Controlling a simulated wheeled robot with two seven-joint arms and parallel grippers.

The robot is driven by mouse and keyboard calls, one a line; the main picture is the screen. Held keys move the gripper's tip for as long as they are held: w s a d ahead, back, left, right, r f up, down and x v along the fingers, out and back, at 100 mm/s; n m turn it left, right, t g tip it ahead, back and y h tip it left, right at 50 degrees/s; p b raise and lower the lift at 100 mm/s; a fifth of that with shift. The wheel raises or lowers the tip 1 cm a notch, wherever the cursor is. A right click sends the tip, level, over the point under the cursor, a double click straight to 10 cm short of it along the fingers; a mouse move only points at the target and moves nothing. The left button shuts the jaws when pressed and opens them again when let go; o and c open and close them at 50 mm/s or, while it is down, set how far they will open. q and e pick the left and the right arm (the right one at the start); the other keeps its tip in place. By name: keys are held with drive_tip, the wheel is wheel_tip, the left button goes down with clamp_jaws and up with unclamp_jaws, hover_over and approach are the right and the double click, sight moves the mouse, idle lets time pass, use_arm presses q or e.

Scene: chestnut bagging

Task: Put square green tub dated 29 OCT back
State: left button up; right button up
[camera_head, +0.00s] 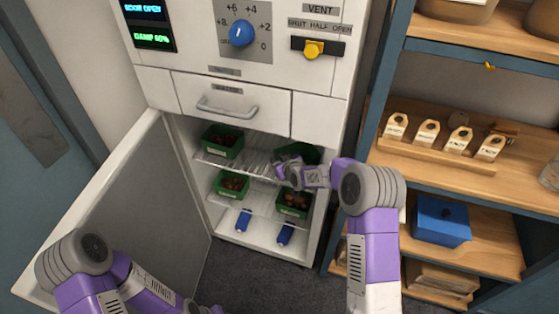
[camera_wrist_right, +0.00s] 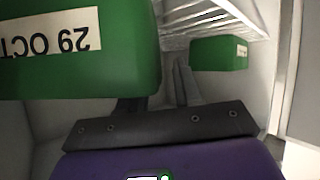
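The square green tub (camera_wrist_right: 130,60) with the 29 OCT label fills the upper left of the right wrist view, its text upside down. In the head view this tub (camera_head: 311,153) is at the right of the upper wire shelf, partly hidden by my right gripper (camera_head: 287,170). In the wrist view the right gripper's fingers (camera_wrist_right: 158,95) straddle the tub's side wall. One finger is partly hidden behind the label face; the other is outside, with a small gap. The gripper looks open. Whether the tub's base rests fully on the shelf is hidden.
Another green tub (camera_head: 222,141) stands left on the upper shelf; it also shows in the wrist view (camera_wrist_right: 218,54). Two tubs (camera_head: 232,184) (camera_head: 293,203) stand on the lower shelf, above blue objects (camera_head: 244,219). The cabinet door (camera_head: 140,205) is open leftward. A wooden shelf rack (camera_head: 470,180) stands right.

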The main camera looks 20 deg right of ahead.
drive_tip(key=shift+r, duration=0.1)
drive_tip(key=shift+r, duration=0.2)
drive_tip(key=p+v, duration=0.3)
drive_tip(key=v, duration=0.9)
drive_tip(key=s+a+f+m+g, duration=0.1)
drive_tip(key=s+a+f+g, duration=0.2)
drive_tip(key=s+f, duration=0.4)
drive_tip(key=s+a+f+m+g, duration=0.2)
drive_tip(key=s+f, duration=0.3)
drive_tip(key=f, duration=0.5)
drive_tip(key=s+a+f+m+g+y, duration=0.1)
drive_tip(key=s+a+f+g, duration=0.2)
drive_tip(key=s, duration=0.7)
drive_tip(key=s+a+f+m+g+y, duration=0.1)
drive_tip(key=s+f, duration=0.4)
drive_tip(key=s, duration=0.5)
drive_tip(key=a+m+g, duration=0.1)
drive_tip(key=a+g, duration=0.1)
drive_tip(key=shift+f+g, duration=0.2)
drive_tip(key=shift+g, duration=0.1)
